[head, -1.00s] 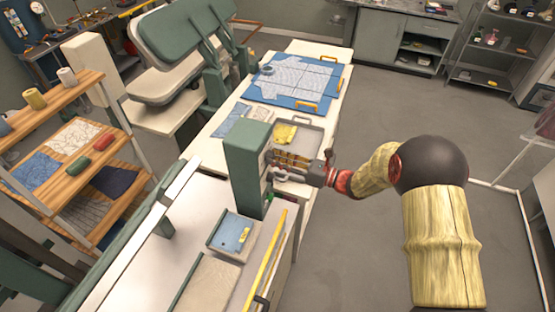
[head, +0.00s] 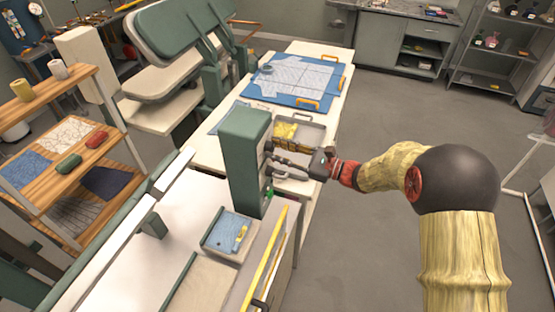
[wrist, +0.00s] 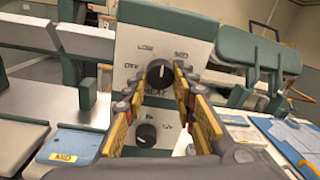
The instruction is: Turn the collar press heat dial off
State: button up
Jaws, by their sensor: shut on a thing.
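The collar press control box (head: 245,160) is a green upright housing with a pale panel (wrist: 125,50) facing my gripper. The upper black heat dial (wrist: 159,73) sits above the partly hidden word HEAT, with OFF at its left, LOW at upper left and MID at upper right. Its white mark looks roughly upward; the exact setting is hard to tell. My gripper (wrist: 157,80) has its fingers on both sides of this dial and is shut on it. In the head view my gripper (head: 271,158) reaches the box from the right, hiding the dial.
A second black dial (wrist: 146,133) sits lower on the panel, below my fingers. A blue pad (head: 230,235) lies in front of the box, and a grey tray (head: 305,135) with yellow cloth lies behind my gripper. The floor at right is open.

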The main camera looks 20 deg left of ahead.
jog(key=n+b, duration=0.6)
jog(key=b, duration=0.2)
jog(key=n+g+b, duration=0.1)
jog(key=n+b, duration=0.5)
jog(key=b, duration=0.3)
jog(key=n+b, duration=0.6)
jog(key=b, duration=0.2)
jog(key=shift+w+g+b, duration=0.25)
jog(key=shift+g+b, duration=0.05)
jog(key=shift+b, duration=0.1)
jog(key=shift+n, duration=0.3)
jog(key=o, duration=1.1)
jog(key=shift+o, duration=0.3)
jog(key=shift+r, duration=0.1)
jog(key=d, duration=1.2)
jog(key=shift+s+f, duration=0.3)
jog(key=shift+f, duration=0.05)
